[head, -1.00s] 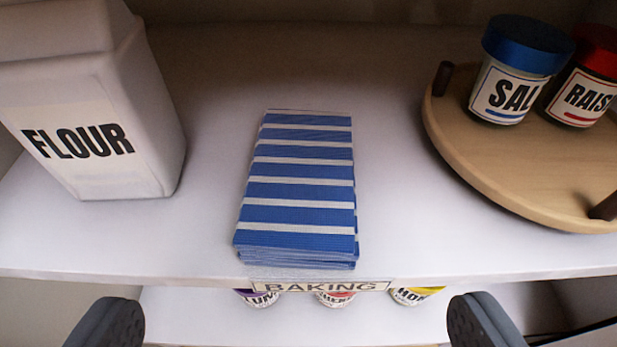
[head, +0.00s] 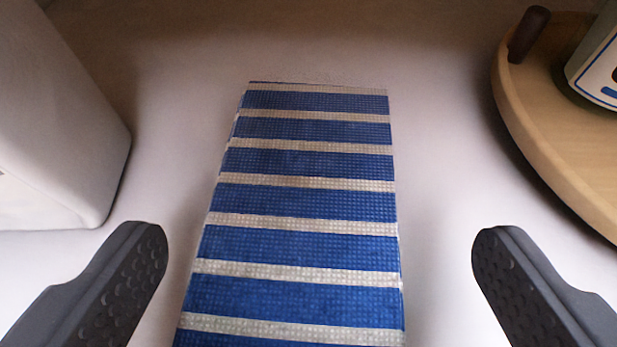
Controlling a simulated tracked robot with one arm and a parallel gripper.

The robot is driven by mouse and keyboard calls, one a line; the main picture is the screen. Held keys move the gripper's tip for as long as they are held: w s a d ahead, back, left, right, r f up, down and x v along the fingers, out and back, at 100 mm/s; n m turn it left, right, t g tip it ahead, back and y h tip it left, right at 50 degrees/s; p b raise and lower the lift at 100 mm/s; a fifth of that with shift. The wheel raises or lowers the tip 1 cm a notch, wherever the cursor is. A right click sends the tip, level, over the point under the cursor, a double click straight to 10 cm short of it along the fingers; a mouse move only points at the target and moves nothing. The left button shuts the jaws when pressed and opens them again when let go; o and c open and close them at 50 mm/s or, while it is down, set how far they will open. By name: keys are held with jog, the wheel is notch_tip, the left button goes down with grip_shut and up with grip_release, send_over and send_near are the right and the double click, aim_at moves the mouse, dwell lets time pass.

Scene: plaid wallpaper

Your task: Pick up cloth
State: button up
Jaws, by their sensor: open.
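The cloth (head: 298,240) is a folded, blue and white striped stack lying flat on the white shelf. It runs away from me down the middle of the head view, and its near end is cut off by the bottom edge. My gripper (head: 318,265) is open, with one dark finger to the left of the cloth and the other to the right. Clear gaps show between each finger and the cloth's sides. Nothing is between the fingertips except the cloth in view below or beyond them; I cannot tell their exact height over the shelf.
A white container (head: 55,130) stands at the left, near the left finger. A round wooden tray (head: 545,130) with a dark peg (head: 528,35) and a partly visible labelled jar (head: 598,65) is at the right. The white shelf (head: 440,130) is bare around the cloth.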

aim_at(309, 212)
jog(key=shift+p+x, duration=0.85)
jog(key=shift+x, duration=1.65)
jog(key=shift+w+a+r, duration=0.1)
jog(key=shift+a+r, duration=0.05)
jog(key=shift+c, duration=0.3)
jog(key=c, duration=1.1)
